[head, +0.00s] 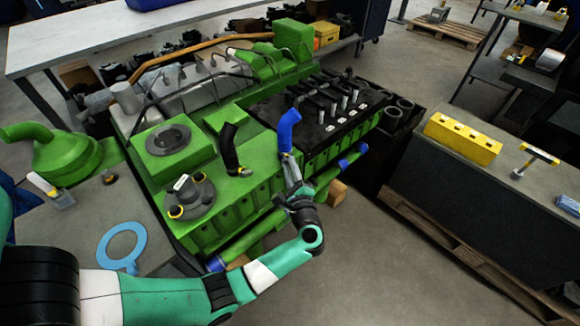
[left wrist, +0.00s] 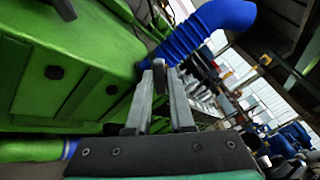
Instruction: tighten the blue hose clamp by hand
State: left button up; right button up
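The blue hose (head: 287,130) stands upright on the side of the green engine (head: 215,150). In the left wrist view the ribbed blue hose (left wrist: 190,38) bends to the right. Its clamp (head: 286,154) is a small band at the hose's foot, partly hidden by my gripper. My left gripper (head: 292,172) is just below the hose's foot, reaching up to it. In the left wrist view its two fingers (left wrist: 160,82) stand a little apart, with a small dark piece between their tips. I cannot tell if they grip it. My right gripper is not in view.
A black hose (head: 229,148) with a yellow-marked clamp stands to the left of the blue hose. A grey flanged part (head: 191,194) with yellow knobs sits nearby. A dark bench with a yellow block (head: 463,139) stands at right. Floor (head: 350,260) between engine and bench is clear.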

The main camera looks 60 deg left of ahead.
pick_arm(q)
jog(key=shift+m, duration=0.3)
grip_shut()
